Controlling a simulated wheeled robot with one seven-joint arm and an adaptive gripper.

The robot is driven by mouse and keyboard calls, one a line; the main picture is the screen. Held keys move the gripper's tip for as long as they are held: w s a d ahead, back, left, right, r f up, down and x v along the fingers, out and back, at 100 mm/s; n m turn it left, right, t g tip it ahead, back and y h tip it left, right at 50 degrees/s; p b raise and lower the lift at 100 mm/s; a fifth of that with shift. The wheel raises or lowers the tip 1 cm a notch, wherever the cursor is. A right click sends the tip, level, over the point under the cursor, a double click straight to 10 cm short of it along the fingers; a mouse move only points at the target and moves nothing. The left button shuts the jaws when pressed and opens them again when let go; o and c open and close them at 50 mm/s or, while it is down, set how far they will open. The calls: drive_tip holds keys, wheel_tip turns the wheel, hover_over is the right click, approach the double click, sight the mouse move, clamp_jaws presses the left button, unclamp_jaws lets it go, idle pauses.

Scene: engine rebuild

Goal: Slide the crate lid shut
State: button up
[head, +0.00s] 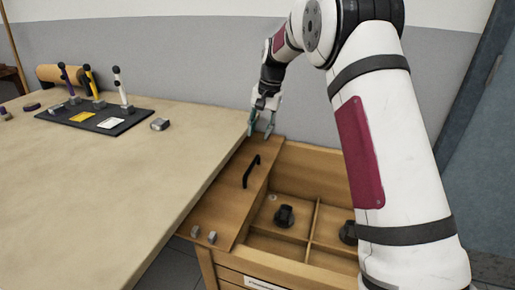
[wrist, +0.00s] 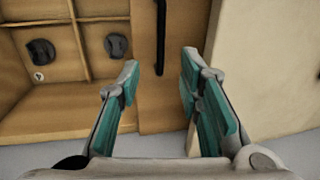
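The wooden crate (head: 312,262) stands against the right side of the workbench. Its flat wooden lid (head: 222,207) lies over the left part, leaving the right compartments uncovered. A black bar handle (head: 251,171) is fixed on the lid; it also shows in the wrist view (wrist: 161,38), running away from me between the fingertips. My gripper (head: 262,130) is above the far end of the lid, beyond the handle. In the wrist view my gripper (wrist: 160,68) is open, with two teal-padded fingers apart and nothing between them. I cannot tell its exact height above the lid.
Dark round parts (head: 284,216) sit in the open compartments. Two small grey pieces (head: 204,234) are at the crate's near left. The workbench (head: 120,185) holds a black tool stand (head: 105,124) and a grey metal block (head: 159,125). A wall is close behind the crate.

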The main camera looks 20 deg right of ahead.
sight(253, 163)
drive_tip(key=w+f, duration=0.1)
drive_tip(key=f, duration=0.3)
drive_tip(key=w+a+f+b, duration=0.1)
drive_tip(key=f, duration=0.4)
drive_tip(key=w+f, duration=0.1)
drive_tip(key=f, duration=0.4)
drive_tip(key=shift+a+f, duration=0.2)
clamp_jaws()
